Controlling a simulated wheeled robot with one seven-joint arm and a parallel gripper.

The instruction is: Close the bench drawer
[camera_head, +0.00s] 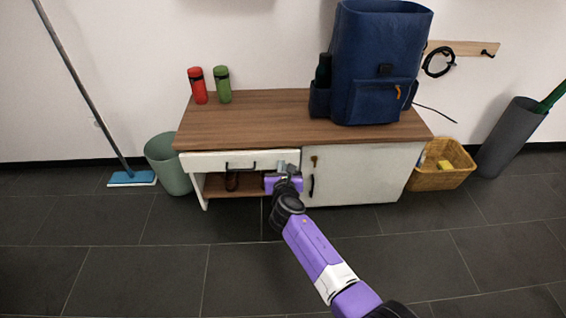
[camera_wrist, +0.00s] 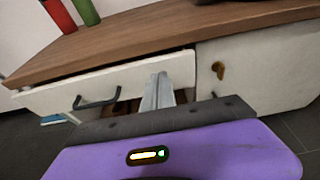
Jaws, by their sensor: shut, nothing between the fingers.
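The bench (camera_head: 255,118) has a brown wooden top and a white drawer (camera_head: 215,162) on its left side, with a dark bar handle (camera_head: 240,166). In the wrist view the drawer front (camera_wrist: 55,97) stands a little forward of the bench, with a dark gap under the top edge. My gripper (camera_head: 286,168) is at the right end of the drawer front, right of the handle (camera_wrist: 97,102). In the wrist view its fingers (camera_wrist: 158,88) are shut together, empty, and overlap the drawer front's right part. I cannot tell whether they touch it.
A white cupboard door (camera_head: 365,175) is right of the drawer. A blue backpack (camera_head: 375,70), a red bottle (camera_head: 198,86) and a green bottle (camera_head: 222,85) stand on top. A bin (camera_head: 168,165) and mop (camera_head: 131,178) are left, a basket (camera_head: 440,175) right. The floor in front is clear.

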